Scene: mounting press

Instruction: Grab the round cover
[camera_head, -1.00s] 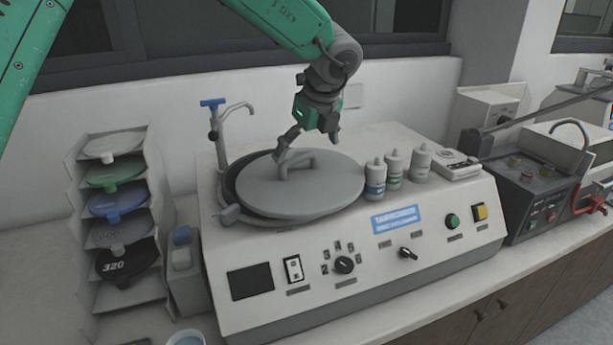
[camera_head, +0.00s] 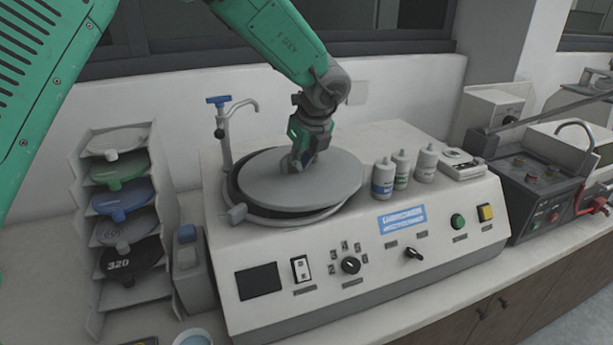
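The round cover (camera_head: 335,185) is a flat grey disc. It lies over the round bowl on top of the white machine (camera_head: 350,225), with a dark gap along its left side. My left gripper (camera_head: 298,166) comes down from above onto the middle of the cover. Its fingers are close together around the cover's handle and look shut on it; they hide most of the handle. The cover looks roughly level, and I cannot tell whether it is lifted. My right gripper is not in view.
Several small bottles (camera_head: 402,168) stand close to the cover's right. A tap with a blue handle (camera_head: 222,120) rises behind its left edge. A rack of discs (camera_head: 127,215) stands at the left, and a dark machine (camera_head: 535,185) at the right.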

